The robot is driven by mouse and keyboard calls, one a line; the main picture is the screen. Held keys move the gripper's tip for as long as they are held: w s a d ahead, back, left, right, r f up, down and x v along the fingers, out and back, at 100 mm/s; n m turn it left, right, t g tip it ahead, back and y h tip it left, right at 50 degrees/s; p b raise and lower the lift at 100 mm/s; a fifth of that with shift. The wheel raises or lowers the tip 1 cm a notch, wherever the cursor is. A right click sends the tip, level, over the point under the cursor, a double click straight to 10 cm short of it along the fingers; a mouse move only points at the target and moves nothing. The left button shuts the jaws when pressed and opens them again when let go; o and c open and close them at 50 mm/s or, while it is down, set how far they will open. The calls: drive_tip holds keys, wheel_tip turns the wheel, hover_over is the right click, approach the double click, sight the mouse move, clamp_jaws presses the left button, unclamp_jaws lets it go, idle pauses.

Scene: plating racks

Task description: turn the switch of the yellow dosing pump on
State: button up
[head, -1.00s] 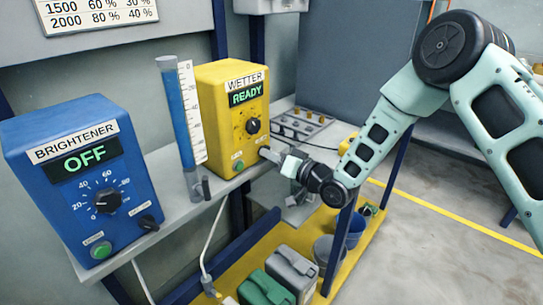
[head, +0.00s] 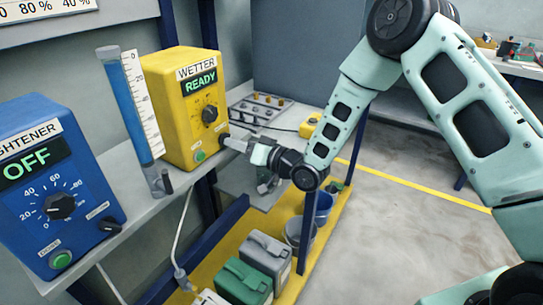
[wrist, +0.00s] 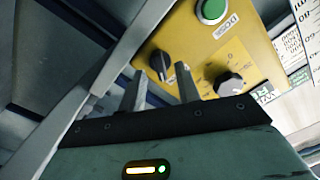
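The yellow dosing pump (head: 168,119) stands on the grey shelf, labelled WETTER, with its display reading READY. Its front has a black dial (head: 210,114) and a green button (head: 200,156). My gripper (head: 230,142) is at the lower right of the pump's front, largely covering the switch in the head view. In the wrist view, my gripper (wrist: 161,73) is open, its fingertips on either side of the knob; contact cannot be told.
A blue BRIGHTENER pump (head: 50,190), showing OFF, stands at the left. A blue measuring cylinder (head: 128,110) stands between the pumps. Canisters (head: 243,282) and buckets stand on the yellow lower deck. Open floor lies right.

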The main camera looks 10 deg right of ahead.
drive_tip(key=v, duration=1.5)
drive_tip(key=shift+b, duration=0.45)
drive_tip(key=shift+d+r, duration=0.1)
drive_tip(key=s+a+r+n+g+h+p, duration=0.4)
drive_tip(key=s+a+r+g+h+p, duration=0.1)
drive_tip(key=r+g+h+p, duration=0.15)
drive_tip(key=s+r+g+h+p, duration=0.1)
drive_tip(key=s+r+g+h, duration=0.1)
drive_tip(key=s+r, duration=0.2)
drive_tip(key=s+d+r+n+g+h+p, duration=0.1)
drive_tip(key=s+r, duration=0.3)
drive_tip(key=s, duration=0.7)
drive_tip(key=s+d+r+g+h+p, duration=0.1)
drive_tip(key=s+r+g+h+p, duration=0.1)
drive_tip(key=s, duration=0.5)
wheel_tip(320, 180, up, 2)
drive_tip(key=shift+s+n+g+h+p, duration=0.2)
drive_tip(key=shift+n+g+h+p, duration=0.2)
drive_tip(key=shift+g+p, duration=0.3)
drive_tip(key=shift+d, duration=0.15)
